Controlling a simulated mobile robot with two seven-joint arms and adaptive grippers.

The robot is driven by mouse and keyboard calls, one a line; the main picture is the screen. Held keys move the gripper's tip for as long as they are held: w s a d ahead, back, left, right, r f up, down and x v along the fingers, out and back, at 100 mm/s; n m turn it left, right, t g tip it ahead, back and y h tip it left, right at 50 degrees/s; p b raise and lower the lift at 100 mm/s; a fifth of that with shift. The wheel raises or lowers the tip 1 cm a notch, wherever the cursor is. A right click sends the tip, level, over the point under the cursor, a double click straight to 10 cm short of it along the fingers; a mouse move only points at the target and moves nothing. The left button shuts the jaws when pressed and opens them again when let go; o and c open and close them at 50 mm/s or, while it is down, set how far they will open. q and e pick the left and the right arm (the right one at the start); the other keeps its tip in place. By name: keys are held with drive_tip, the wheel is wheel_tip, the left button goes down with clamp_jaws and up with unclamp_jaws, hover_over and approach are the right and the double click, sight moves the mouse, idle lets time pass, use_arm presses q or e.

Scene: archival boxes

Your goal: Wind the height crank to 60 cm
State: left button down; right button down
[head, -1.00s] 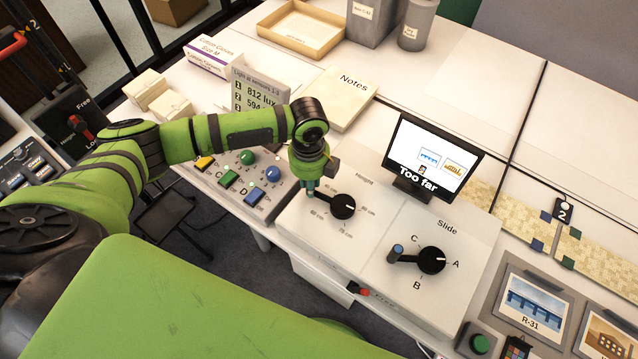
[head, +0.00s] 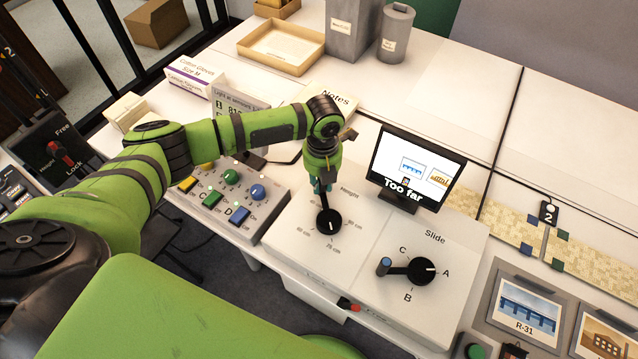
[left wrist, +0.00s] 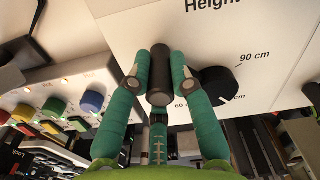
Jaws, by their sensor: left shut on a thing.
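The height crank has a black hub (head: 329,221) on the pale control box, beside a dial marked 60, 75 and 90 cm. Its arm runs up from the hub to my left gripper (head: 322,186). The hub's white mark points down, about toward 75 cm. In the left wrist view, the green fingers (left wrist: 160,92) are shut on the upright dark crank handle (left wrist: 159,72), with the hub (left wrist: 215,87) to the right. The Height label shows above. My right gripper is not in view.
The slide crank (head: 410,270) sits to the right on the same box. A small screen (head: 415,168) behind reads "Too far". A panel of coloured buttons (head: 225,200) is close on the left. A red lever (head: 62,152) marked Free and Lock stands farther left.

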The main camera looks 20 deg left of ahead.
use_arm(q)
drive_tip(key=shift+w+d+r, duration=0.1)
drive_tip(key=shift+w+d, duration=0.25)
drive_tip(key=shift+d, duration=0.35)
drive_tip(key=shift+w+d+r, duration=0.1)
drive_tip(key=shift+w+d, duration=0.25)
drive_tip(key=shift+d, duration=0.35)
drive_tip(key=shift+w+d, duration=0.1)
drive_tip(key=shift+d, duration=0.4)
drive_tip(key=c, duration=1.1)
unclamp_jaws()
drive_tip(key=shift+d+f, duration=0.1)
drive_tip(key=shift+f, duration=0.05)
drive_tip(key=shift+r, duration=0.4)
wheel_tip(320, 180, up, 11)
drive_tip(key=shift+r, duration=0.15)
